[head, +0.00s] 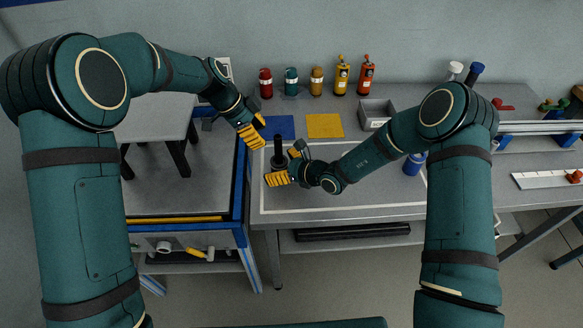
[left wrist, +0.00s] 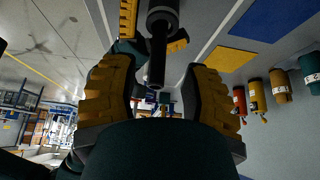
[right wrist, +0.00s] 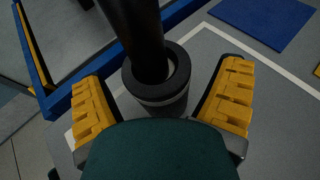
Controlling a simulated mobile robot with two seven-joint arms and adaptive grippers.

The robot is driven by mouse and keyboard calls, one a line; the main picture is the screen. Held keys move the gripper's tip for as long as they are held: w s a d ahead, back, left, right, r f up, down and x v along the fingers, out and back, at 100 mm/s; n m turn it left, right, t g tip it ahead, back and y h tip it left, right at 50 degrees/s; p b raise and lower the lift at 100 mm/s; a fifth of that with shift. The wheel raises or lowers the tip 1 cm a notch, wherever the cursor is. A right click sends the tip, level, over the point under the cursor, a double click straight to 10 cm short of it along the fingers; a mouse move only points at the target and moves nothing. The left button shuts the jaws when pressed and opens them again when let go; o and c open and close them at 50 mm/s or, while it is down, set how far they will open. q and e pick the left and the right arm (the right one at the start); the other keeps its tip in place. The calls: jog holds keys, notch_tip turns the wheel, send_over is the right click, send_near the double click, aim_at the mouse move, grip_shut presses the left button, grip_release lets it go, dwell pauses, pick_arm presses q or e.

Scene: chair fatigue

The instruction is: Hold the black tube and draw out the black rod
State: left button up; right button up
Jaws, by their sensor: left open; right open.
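The black tube (head: 279,162) stands upright on the grey workbench, partly hidden by my right gripper in the head view. The thinner black rod (head: 278,143) rises from its mouth. In the right wrist view the rod (right wrist: 138,35) enters the ring-shaped top of the tube (right wrist: 160,92). My right gripper (head: 285,167) is open, its yellow fingers on either side of the tube with gaps showing. My left gripper (head: 254,130) is open and higher, up and left of the rod. In the left wrist view the rod's end (left wrist: 156,72) points in between its open fingers, apart from both.
A blue mat (head: 279,127) and a yellow mat (head: 325,125) lie behind the tube. Several small extinguisher-like bottles (head: 316,82) line the back. A grey bin (head: 375,114) and blue cup (head: 414,163) stand right. A blue-framed table (head: 205,190) adjoins at left.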

jog(key=shift+x, duration=0.9)
jog(key=c, duration=1.4)
pick_arm(q)
jog(key=shift+o, duration=1)
notch_tip(320, 180, up, 6)
jog(key=n+y, duration=0.2)
jog(key=y, duration=0.3)
send_over(279, 146)
jog(key=w, duration=0.1)
jog(key=shift+d+f, duration=0.1)
jog(key=shift+d, duration=0.1)
jog(key=shift+d+r+n+y, duration=0.25)
jog(key=shift+r+n+y, duration=0.05)
jog(key=shift+r+n, duration=0.1)
notch_tip(279, 146, down, 6)
jog(key=shift+f, duration=0.15)
jog(key=shift+a+f, duration=0.15)
jog(key=shift+f, duration=0.75)
jog(key=shift+a+f, duration=0.2)
jog(key=shift+f, duration=0.7)
jog(key=shift+a+f, duration=0.15)
jog(key=shift+f, duration=0.75)
